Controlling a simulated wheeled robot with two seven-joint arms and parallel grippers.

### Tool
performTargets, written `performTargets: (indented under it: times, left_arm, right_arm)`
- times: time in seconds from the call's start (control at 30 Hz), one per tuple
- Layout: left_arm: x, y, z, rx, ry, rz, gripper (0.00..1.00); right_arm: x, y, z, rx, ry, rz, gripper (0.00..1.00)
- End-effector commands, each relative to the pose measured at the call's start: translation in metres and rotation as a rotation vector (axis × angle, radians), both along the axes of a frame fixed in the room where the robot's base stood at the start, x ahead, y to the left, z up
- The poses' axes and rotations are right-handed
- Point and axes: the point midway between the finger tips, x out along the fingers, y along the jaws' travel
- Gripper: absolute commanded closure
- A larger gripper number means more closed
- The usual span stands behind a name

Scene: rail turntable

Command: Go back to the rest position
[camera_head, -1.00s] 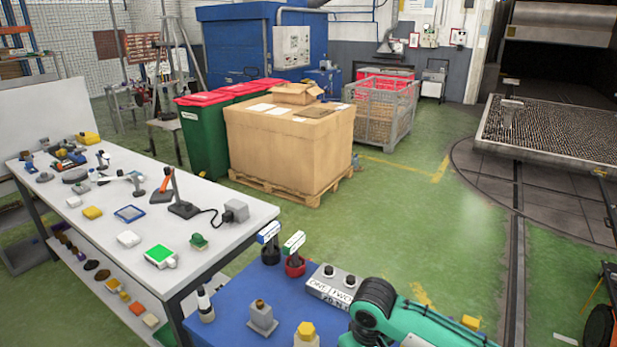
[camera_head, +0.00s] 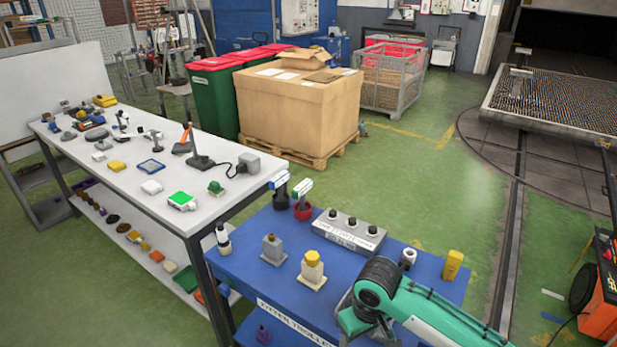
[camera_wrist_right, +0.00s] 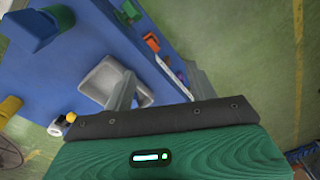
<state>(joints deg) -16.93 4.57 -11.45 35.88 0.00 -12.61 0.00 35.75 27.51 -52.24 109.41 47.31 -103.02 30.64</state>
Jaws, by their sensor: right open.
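The right gripper's fingers are hidden there. My left arm and gripper are not in view.
The trolley carries a grey knob box (camera_head: 350,232), a yellow block (camera_head: 453,265), a cream piece with a yellow top (camera_head: 312,270) and other parts. A white workbench (camera_head: 120,182) stands left. A large carton (camera_head: 290,115) stands behind.

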Motion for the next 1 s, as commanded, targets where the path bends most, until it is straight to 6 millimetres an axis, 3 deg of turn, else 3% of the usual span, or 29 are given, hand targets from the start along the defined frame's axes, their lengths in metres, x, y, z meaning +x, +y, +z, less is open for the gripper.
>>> performTargets:
  times: [0.17,0.4,0.57,0.77,1.0]
  left_arm:
    - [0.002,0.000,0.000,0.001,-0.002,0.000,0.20]
    - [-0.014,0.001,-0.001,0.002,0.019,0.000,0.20]
    - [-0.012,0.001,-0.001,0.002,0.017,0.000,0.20]
    - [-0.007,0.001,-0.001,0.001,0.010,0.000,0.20]
    - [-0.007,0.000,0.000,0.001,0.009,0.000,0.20]
  right_arm:
    - [-0.017,0.012,-0.008,0.053,-0.017,0.018,0.43]
    - [-0.048,0.027,-0.019,0.152,-0.065,0.023,0.43]
    - [-0.073,0.027,-0.026,0.216,-0.114,-0.008,0.43]
    - [-0.103,0.009,-0.033,0.246,-0.176,-0.080,0.43]
    - [-0.145,-0.036,-0.042,0.197,-0.235,-0.193,0.43]
